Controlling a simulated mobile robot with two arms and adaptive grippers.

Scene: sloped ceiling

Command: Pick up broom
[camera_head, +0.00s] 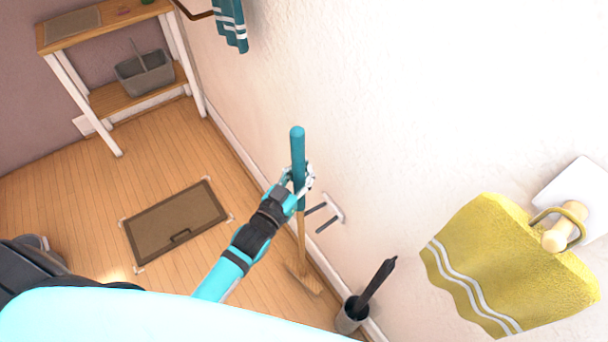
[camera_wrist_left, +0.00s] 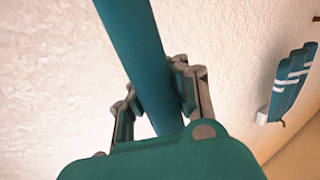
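The broom stands upright near the white wall, with a teal upper handle (camera_head: 298,148), a wooden lower shaft and a light brush head (camera_head: 304,282) low by the floor. My left gripper (camera_head: 301,180) is around the lower part of the teal handle. In the left wrist view the teal handle (camera_wrist_left: 138,45) runs between the two fingers (camera_wrist_left: 160,90), which lie against both its sides. My right gripper is not in view.
A wall holder with two prongs (camera_head: 328,212) is just right of the broom. A dark umbrella-like item stands in a grey bin (camera_head: 351,316). A yellow towel (camera_head: 500,265) hangs at right.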

